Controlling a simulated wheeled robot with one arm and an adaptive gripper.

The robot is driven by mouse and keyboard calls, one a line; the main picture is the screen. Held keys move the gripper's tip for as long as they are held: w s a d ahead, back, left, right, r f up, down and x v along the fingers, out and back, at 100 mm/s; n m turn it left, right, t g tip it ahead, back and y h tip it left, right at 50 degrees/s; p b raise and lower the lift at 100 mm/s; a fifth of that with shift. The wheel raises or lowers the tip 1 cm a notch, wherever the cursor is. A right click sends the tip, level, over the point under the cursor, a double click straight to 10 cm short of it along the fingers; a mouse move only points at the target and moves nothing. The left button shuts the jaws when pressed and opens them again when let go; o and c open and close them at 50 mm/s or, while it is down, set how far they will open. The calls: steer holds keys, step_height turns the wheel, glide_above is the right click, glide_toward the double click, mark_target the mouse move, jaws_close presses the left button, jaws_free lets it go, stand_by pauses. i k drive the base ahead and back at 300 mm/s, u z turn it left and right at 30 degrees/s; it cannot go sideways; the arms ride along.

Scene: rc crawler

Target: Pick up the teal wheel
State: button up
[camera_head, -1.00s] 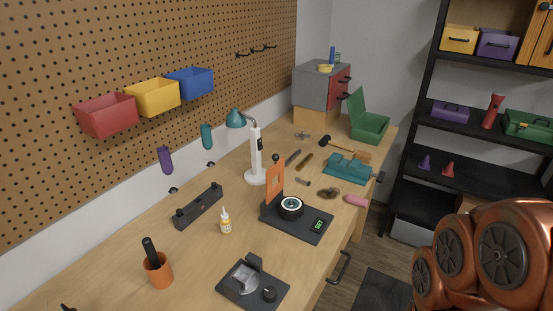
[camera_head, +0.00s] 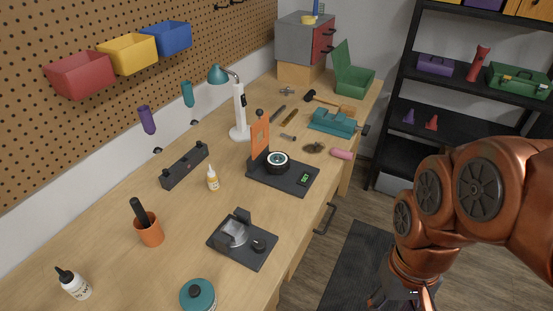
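A black wheel with a pale teal ring on its hub (camera_head: 278,160) lies flat on a dark stand (camera_head: 262,176) with an orange upright plate, in the middle of the workbench. A round teal piece with a dark knob (camera_head: 198,296) stands at the bench's near edge, cut off by the bottom of the picture. I cannot tell for sure which of these is the teal wheel. My copper arm is at the right, off the bench and apart from both. My gripper's fingers do not show.
The bench holds a dark fixture (camera_head: 240,240), an orange cup (camera_head: 150,231), a glue bottle (camera_head: 213,178), a white bottle (camera_head: 74,284), a black rack (camera_head: 185,166), a white lamp (camera_head: 240,112) and a teal vise (camera_head: 334,122). Bare wood lies between them. A black shelf (camera_head: 470,140) stands right.

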mark_target(282, 167)
steer(key=u, duration=4.5)
steer(key=k, duration=1.15)
steer(key=z, duration=0.8)
